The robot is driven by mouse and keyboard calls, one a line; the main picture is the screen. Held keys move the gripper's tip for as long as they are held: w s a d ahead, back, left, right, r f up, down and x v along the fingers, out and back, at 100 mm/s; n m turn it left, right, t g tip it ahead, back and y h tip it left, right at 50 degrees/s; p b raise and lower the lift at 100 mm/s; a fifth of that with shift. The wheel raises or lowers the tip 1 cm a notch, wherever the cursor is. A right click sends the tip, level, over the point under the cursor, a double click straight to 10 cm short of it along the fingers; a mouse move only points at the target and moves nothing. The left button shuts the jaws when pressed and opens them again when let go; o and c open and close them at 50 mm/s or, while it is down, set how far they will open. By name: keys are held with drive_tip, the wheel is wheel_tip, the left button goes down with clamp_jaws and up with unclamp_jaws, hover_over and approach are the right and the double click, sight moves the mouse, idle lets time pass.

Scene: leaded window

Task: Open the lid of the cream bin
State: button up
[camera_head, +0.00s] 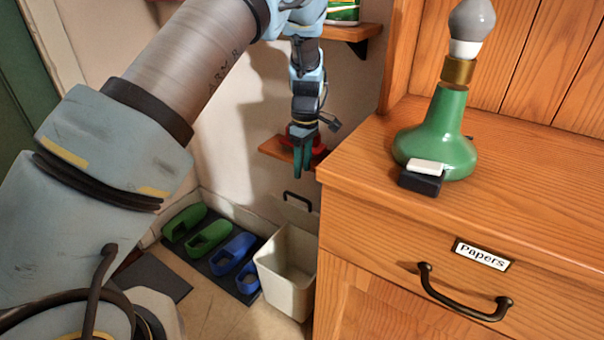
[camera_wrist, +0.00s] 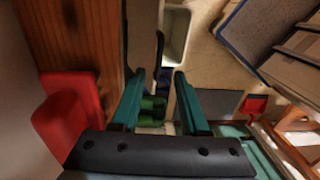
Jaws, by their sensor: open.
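The cream bin (camera_head: 284,295) stands on the floor beside the wooden cabinet. Its inside shows from above. Its lid (camera_head: 299,214) stands raised at the back of the bin near the wall, with a black handle (camera_head: 298,196) at the top. My gripper (camera_head: 302,172) points down above the lid, apart from it, with nothing between its fingers. In the wrist view the gripper (camera_wrist: 159,74) is open, and the bin (camera_wrist: 176,38) shows beyond the fingers. The cabinet hides part of the bin's right side.
Green shoes (camera_head: 209,238) and blue shoes (camera_head: 233,253) lie on a dark mat left of the bin. A small wooden shelf (camera_head: 272,149) with a red object (camera_head: 319,152) is close to my gripper. The cabinet (camera_head: 400,240) carries a green lamp (camera_head: 445,130).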

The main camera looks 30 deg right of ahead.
drive_tip(key=shift+c, duration=0.4)
drive_tip(key=shift+a+f, duration=0.15)
drive_tip(key=shift+f, duration=0.05)
drive_tip(key=shift+c, duration=0.7)
drive_tip(key=f+n, duration=0.1)
drive_tip(key=a+f+n+h, duration=0.1)
drive_tip(key=f, duration=0.1)
drive_tip(key=s+a+f+n+h, duration=0.1)
drive_tip(key=shift+f+n+g+b, duration=0.2)
drive_tip(key=shift+n+g+b, duration=0.1)
drive_tip(key=shift+n+g, duration=0.1)
drive_tip(key=c, duration=0.5)
drive_tip(key=n+h, duration=0.1)
drive_tip(key=n, duration=0.1)
drive_tip(key=s+a+f+n+h, duration=0.1)
drive_tip(key=n, duration=0.1)
drive_tip(key=shift+s+a+f, duration=0.1)
drive_tip(key=shift+s+f, duration=0.05)
drive_tip(key=shift+f, duration=0.05)
drive_tip(key=s+a+r+n+t+h+b, duration=0.15)
drive_tip(key=a+r+n+t, duration=0.3)
drive_tip(key=a+n, duration=0.45)
drive_tip(key=w+d+f+n, duration=0.1)
drive_tip(key=w+d+f, duration=0.2)
drive_tip(key=d+f, duration=0.5)
drive_tip(key=shift+w+g, duration=0.25)
drive_tip(key=shift+g, duration=0.1)
